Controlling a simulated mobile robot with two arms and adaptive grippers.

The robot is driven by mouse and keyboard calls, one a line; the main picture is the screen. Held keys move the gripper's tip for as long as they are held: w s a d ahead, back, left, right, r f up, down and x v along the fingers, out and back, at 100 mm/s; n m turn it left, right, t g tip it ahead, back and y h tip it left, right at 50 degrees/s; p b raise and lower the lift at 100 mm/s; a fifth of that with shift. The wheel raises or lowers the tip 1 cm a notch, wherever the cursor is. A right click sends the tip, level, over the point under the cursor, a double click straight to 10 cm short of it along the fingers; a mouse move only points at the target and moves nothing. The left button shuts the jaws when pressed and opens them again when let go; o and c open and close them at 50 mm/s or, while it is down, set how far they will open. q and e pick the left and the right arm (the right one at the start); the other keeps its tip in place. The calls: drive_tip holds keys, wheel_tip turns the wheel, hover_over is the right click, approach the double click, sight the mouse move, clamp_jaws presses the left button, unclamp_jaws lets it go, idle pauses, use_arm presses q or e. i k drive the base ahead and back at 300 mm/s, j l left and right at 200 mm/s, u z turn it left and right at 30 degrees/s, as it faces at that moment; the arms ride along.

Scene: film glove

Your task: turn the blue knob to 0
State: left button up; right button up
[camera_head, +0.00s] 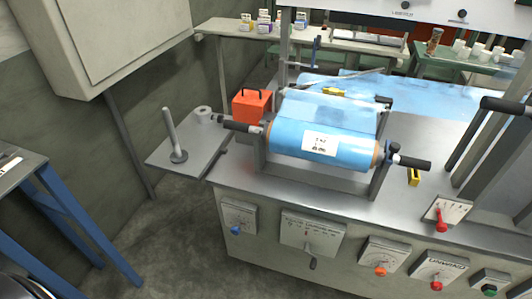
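The blue knob (236,230) sits low on a white dial plate (239,214) at the left end of the machine's front panel. The plate's markings are too small to read, so I cannot tell which number the knob points at. Neither of my grippers shows in the head view, and nothing touches the knob.
A grey knob plate (312,231) is right of the blue knob, then orange (380,271) and red (436,285) knobs. A blue film roll (322,145) lies on the machine top. A blue-legged table (75,225) stands left. Floor before the panel is clear.

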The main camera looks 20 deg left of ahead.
sight(235, 231)
drive_tip(key=u, duration=0.9)
